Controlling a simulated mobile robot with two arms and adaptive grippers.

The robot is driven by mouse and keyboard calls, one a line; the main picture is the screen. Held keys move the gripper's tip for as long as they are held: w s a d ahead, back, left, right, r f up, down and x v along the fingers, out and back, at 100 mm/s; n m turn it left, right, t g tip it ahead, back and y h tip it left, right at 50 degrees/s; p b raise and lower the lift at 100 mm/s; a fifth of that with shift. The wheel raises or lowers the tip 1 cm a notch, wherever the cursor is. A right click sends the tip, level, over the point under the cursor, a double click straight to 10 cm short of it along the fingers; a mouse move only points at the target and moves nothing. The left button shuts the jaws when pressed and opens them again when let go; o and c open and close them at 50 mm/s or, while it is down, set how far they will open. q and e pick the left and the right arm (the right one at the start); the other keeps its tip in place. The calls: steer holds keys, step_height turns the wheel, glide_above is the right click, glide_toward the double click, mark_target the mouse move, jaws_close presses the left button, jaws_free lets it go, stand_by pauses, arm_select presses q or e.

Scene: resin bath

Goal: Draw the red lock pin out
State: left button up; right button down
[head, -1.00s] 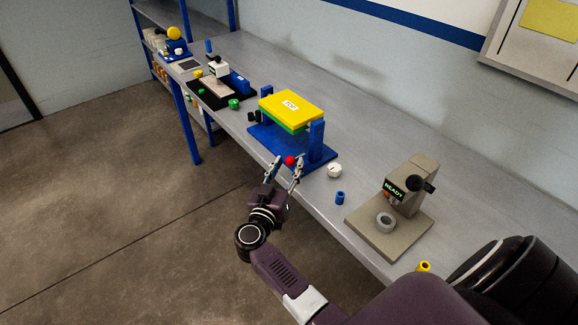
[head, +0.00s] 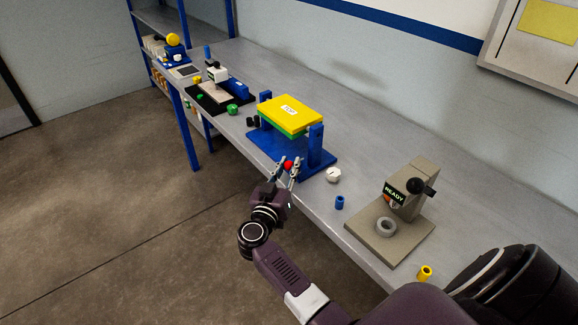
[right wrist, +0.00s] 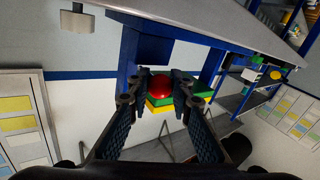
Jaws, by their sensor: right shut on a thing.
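The red lock pin (head: 289,165) shows as a round red knob at the front edge of the blue fixture (head: 262,149). My right gripper (head: 287,167) is shut on the red knob, with one finger on each side. In the right wrist view the red knob (right wrist: 160,86) sits between the two fingertips (right wrist: 160,90). The pin's shaft is hidden behind the knob. A yellow and green block (head: 291,112) marked TOP sits between the fixture's blue uprights. My left gripper is not in view.
A white round dial (head: 333,175) and a blue cylinder (head: 340,202) stand right of the fixture. A beige press (head: 408,190) reading READY holds a grey ring (head: 386,226) on its base. A yellow cylinder (head: 424,272) lies near the bench's front edge. Open floor lies before the bench.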

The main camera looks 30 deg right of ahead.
steer(key=shift+a+r+p, duration=0.1)
steer(key=shift+a+p, duration=0.3)
steer(key=shift+p, duration=0.2)
steer(key=shift+s+a+p, duration=0.1)
steer(key=shift+a+p, duration=0.3)
steer(key=shift+a, duration=0.2)
steer(key=c, duration=1.7)
jaws_free()
